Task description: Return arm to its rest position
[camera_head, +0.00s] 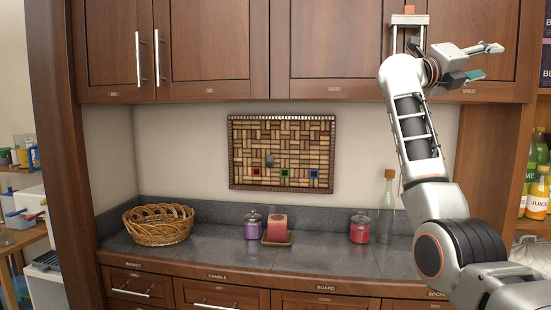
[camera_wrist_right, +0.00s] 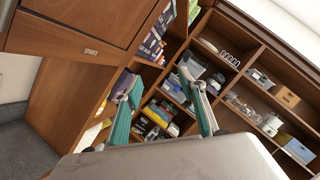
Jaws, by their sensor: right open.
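My right arm (camera_head: 432,185) comes in from the lower right of the head view and reaches up past the counter. Its gripper (camera_head: 484,62) is raised in front of the upper cabinets at the top right, with its fingers pointing right. The gripper is open, and nothing shows between its fingers. In the right wrist view the gripper (camera_wrist_right: 163,88) shows two spread fingers with green inner pads, and shelves lie beyond them. My left gripper is not in view.
Upper cabinets (camera_head: 210,40) hang above a grey counter (camera_head: 330,258). On the counter are a wicker basket (camera_head: 158,225), a purple jar (camera_head: 253,228), a red candle (camera_head: 277,228), a red jar (camera_head: 360,228) and a clear bottle (camera_head: 385,218). Shelves with juice bottles (camera_head: 539,195) stand at right.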

